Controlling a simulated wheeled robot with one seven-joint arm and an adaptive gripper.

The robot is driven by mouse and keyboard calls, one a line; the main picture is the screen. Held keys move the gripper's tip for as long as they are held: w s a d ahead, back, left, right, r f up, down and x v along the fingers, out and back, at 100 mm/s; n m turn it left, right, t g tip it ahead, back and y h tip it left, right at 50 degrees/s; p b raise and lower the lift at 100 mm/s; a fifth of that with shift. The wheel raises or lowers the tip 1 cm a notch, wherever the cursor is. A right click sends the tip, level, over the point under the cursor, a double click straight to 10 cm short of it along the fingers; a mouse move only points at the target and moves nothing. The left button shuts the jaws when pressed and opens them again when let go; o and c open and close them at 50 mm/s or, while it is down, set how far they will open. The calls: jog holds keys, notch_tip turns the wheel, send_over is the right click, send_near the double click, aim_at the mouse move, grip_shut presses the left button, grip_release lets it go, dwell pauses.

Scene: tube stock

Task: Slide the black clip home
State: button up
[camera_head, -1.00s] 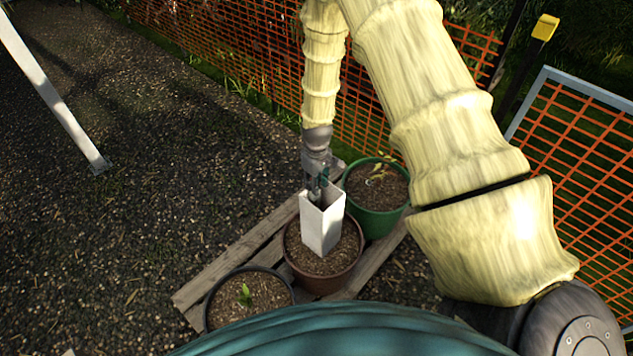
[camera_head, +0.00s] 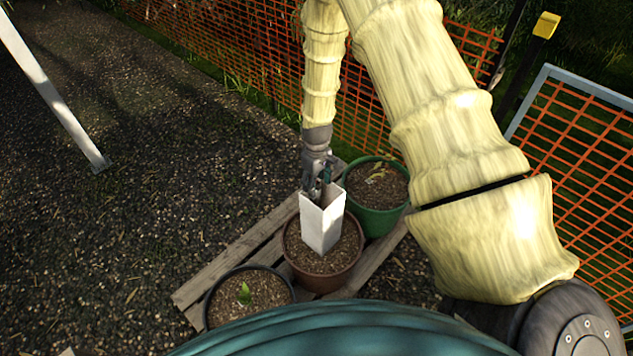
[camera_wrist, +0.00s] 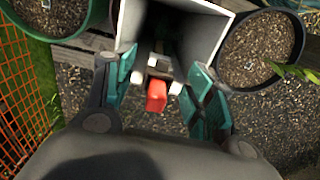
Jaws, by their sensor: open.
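A white square tube (camera_head: 322,229) stands upright in the brown pot (camera_head: 322,283). Its open top and inner walls (camera_wrist: 207,30) show in the wrist view. My gripper (camera_head: 320,184) is at the tube's upper rim, pointing down. In the wrist view my gripper (camera_wrist: 160,76) has its two teal fingers apart, near the tube's mouth. Between them are a small red block (camera_wrist: 156,96) and small white pieces (camera_wrist: 137,77). Whether the fingers touch these is unclear. I cannot make out the black clip for certain.
A green pot (camera_head: 377,222) stands behind right and a black-rimmed pot (camera_head: 249,296) at front left, both on a wooden pallet (camera_head: 225,268). Orange mesh fence (camera_head: 240,50) runs behind. A white post (camera_head: 55,90) stands left. Open gravel lies left.

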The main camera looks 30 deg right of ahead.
notch_tip(320, 180, up, 12)
dwell(0.6)
jog(key=shift+f, duration=0.1)
dwell(0.4)
